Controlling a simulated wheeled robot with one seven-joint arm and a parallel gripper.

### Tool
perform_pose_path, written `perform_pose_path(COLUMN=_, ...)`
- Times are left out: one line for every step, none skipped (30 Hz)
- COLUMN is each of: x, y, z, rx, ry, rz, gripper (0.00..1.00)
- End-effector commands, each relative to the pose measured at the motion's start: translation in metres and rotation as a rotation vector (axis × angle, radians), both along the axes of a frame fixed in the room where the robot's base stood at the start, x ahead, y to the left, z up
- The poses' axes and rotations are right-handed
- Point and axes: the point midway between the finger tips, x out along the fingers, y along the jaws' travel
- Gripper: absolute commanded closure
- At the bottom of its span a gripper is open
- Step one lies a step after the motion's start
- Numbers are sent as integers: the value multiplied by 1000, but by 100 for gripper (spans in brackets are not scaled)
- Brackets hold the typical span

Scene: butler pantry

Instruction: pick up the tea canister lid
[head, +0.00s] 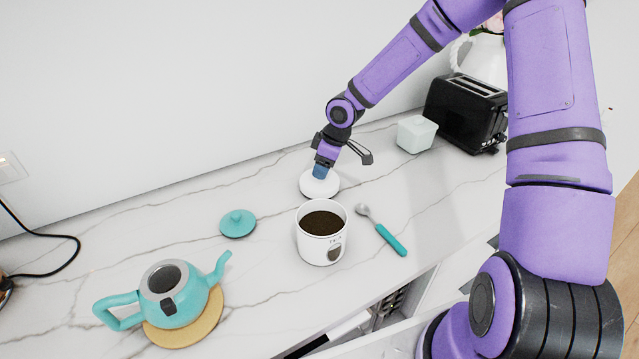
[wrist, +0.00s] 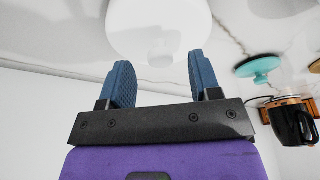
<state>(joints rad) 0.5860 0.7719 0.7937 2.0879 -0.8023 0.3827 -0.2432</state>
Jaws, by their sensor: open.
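The tea canister lid (head: 319,187) is a round white disc lying on the marble counter, behind the open tea canister (head: 321,240). The canister is white, marked TEA, and full of dark tea. My gripper (head: 321,171) points down at the lid, and its blue fingertips overlap the lid's middle in the head view. In the wrist view, the fingers of my gripper (wrist: 159,64) are apart with nothing between them. The white lid (wrist: 150,28) fills the area just beyond the tips. I cannot tell whether the fingers touch it.
A teal-handled spoon (head: 384,231) lies right of the canister. A teal teapot lid (head: 238,223) and teapot (head: 170,291) on a round mat are at left. A pale box (head: 416,134) and black toaster (head: 465,112) stand at the back right. A dark mug (wrist: 292,124) shows in the wrist view.

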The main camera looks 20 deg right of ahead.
Motion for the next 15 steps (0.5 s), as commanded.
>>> perform_pose_path(x=1, y=3, z=-6, rx=1, ry=-1, rz=3, gripper=43)
perform_pose_path(x=2, y=3, z=-8, rx=0, ry=-1, rz=3, gripper=43)
perform_pose_path(x=2, y=4, z=-11, rx=1, ry=-1, rz=1, gripper=43)
perform_pose_path(x=2, y=4, z=-13, rx=1, ry=-1, rz=1, gripper=43)
perform_pose_path(x=3, y=4, z=-14, rx=0, ry=-2, rz=1, gripper=43)
perform_pose_path(x=3, y=4, z=-15, rx=0, ry=-2, rz=1, gripper=43)
perform_pose_path(x=3, y=4, z=-15, rx=0, ry=-2, rz=0, gripper=43)
perform_pose_path(x=3, y=4, z=-15, rx=0, ry=-2, rz=0, gripper=43)
perform_pose_path(x=3, y=4, z=-15, rx=0, ry=-2, rz=0, gripper=43)
perform_pose_path(x=3, y=4, z=-15, rx=0, ry=-2, rz=0, gripper=43)
perform_pose_path(x=3, y=4, z=-15, rx=0, ry=-2, rz=0, gripper=43)
perform_pose_path(x=3, y=4, z=-15, rx=0, ry=-2, rz=0, gripper=43)
perform_pose_path(x=3, y=4, z=-15, rx=0, ry=-2, rz=0, gripper=49)
perform_pose_path(x=3, y=4, z=-15, rx=0, ry=-2, rz=0, gripper=56)
perform_pose_path(x=3, y=4, z=-15, rx=0, ry=-2, rz=0, gripper=66)
